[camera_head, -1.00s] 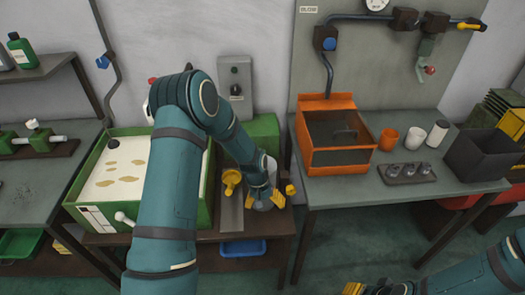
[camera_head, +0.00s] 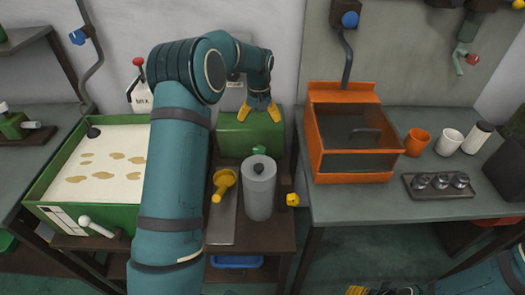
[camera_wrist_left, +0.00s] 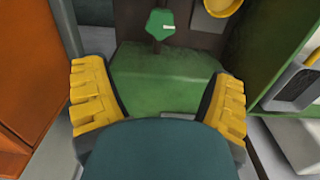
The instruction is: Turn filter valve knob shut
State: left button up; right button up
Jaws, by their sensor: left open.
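A grey cylindrical canister (camera_head: 260,190) with a black cap stands on the brown bench. A small green knob (camera_head: 259,150) sits just behind it and also shows in the left wrist view (camera_wrist_left: 160,23). A yellow handle (camera_head: 223,184) is left of the canister, and a yellow knob (camera_head: 292,199) is on its right. I cannot tell which is the filter valve knob. My left gripper (camera_head: 259,110) is open and empty over the green block (camera_head: 250,134), behind the green knob and apart from it. My right gripper (camera_head: 372,291) is partly cut off at the bottom edge.
An orange box (camera_head: 350,178) stands on the right table, close to the canister. A green-rimmed tank (camera_head: 55,185) is on the left, partly behind my left arm. The wall is close behind the green block.

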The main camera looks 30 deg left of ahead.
aim_at(259, 148)
pick_arm(q)
notch_tip(259, 148, down, 14)
jog(key=shift+s+r+b, duration=0.1)
jog(key=shift+r+b, duration=0.1)
jog(key=shift+b, duration=0.95)
jog(key=c, duration=1.3)
